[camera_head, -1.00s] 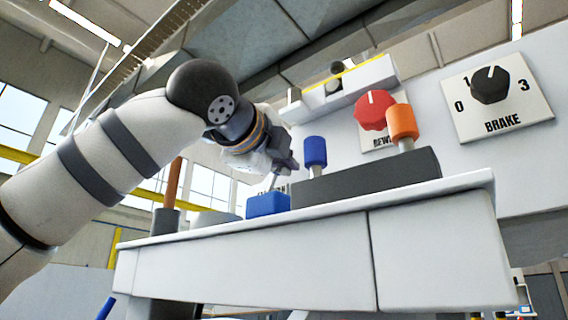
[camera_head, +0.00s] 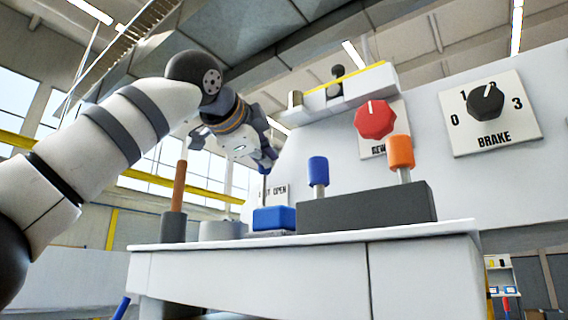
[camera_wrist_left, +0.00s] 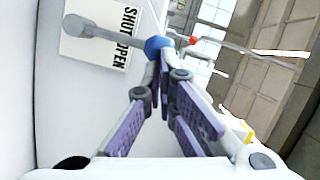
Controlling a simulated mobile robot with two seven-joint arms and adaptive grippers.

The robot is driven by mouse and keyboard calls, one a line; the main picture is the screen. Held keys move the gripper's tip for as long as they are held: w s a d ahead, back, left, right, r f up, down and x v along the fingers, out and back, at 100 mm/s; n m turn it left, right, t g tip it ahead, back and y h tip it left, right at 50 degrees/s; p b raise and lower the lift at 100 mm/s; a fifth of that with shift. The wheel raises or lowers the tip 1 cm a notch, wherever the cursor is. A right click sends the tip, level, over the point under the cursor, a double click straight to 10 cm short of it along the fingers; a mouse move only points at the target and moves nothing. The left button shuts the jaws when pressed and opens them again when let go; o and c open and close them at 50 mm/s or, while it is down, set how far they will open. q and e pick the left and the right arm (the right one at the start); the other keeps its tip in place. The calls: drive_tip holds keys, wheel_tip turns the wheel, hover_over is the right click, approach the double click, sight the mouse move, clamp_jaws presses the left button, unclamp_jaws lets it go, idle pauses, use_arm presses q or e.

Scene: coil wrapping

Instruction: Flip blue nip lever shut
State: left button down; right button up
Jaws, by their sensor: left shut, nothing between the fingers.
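The blue nip lever shows in the left wrist view as a grey rod ending in a blue ball knob (camera_wrist_left: 158,46), beside a white SHUT/OPEN plate (camera_wrist_left: 98,38). My left gripper (camera_wrist_left: 165,70) is shut and empty, its fingertips at the knob; I cannot tell whether they touch. In the head view my left gripper (camera_head: 267,163) is above the plate (camera_head: 274,195), which it and the thin lever rod partly hide. The rod looks near upright there, and the knob is hard to tell from the purple fingers. My right gripper is not in view.
A blue block (camera_head: 273,218) sits on the white table (camera_head: 300,245) below the gripper. A dark block (camera_head: 365,207) carries a blue-capped peg (camera_head: 318,170) and an orange-capped peg (camera_head: 400,152). A brown rod (camera_head: 179,186) stands at left. Red (camera_head: 375,119) and black (camera_head: 485,103) knobs are on the wall.

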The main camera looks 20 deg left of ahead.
use_arm(q)
drive_tip(key=shift+w+a+n, duration=0.2)
drive_tip(key=shift+w+a, duration=0.15)
drive_tip(key=shift+a, duration=0.4)
drive_tip(key=shift+w+a+n, duration=0.2)
drive_tip(key=shift+w+a, duration=0.1)
drive_tip(key=shift+a, duration=0.45)
drive_tip(key=shift+r, duration=0.15)
